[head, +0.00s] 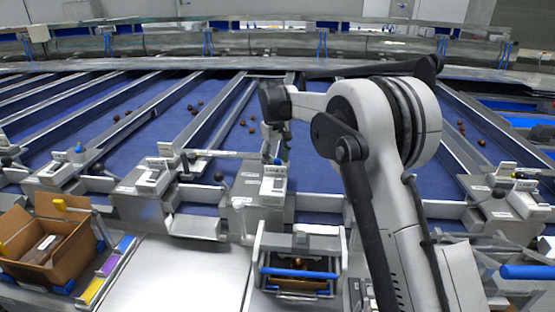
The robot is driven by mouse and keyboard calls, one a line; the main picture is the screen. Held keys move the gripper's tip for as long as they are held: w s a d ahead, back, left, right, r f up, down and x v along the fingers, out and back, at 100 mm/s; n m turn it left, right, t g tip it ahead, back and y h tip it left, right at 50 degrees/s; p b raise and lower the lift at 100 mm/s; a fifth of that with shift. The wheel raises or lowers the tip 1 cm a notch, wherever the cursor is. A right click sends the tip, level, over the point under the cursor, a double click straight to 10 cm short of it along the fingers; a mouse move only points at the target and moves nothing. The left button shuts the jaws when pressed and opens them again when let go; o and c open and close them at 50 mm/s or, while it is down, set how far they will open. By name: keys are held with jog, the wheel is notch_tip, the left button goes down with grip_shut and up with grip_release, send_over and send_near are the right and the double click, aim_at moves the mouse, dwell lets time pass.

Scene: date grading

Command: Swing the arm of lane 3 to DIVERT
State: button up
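My gripper (276,155) hangs from my arm near the middle of the head view, just above and behind a white labelled lane-end box (268,190). Its fingers are small and partly merge with the box behind, so I cannot tell whether they are open or touching anything. Lane-end units with black-knobbed arms stand in a row: one knob (219,177) is just left of my gripper, others are further left (98,168) and at the right (498,193). The lane numbers and DIVERT markings are too small to read, so I cannot tell which arm is lane 3's.
Blue lanes (215,155) with metal dividers and scattered brown dates run to the back. A cardboard box (45,235) stands at left. A metal-framed crate (262,255) with blue bars holds dates at front centre. The white tabletop (170,280) is clear.

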jog(key=shift+f, duration=0.1)
grip_shut()
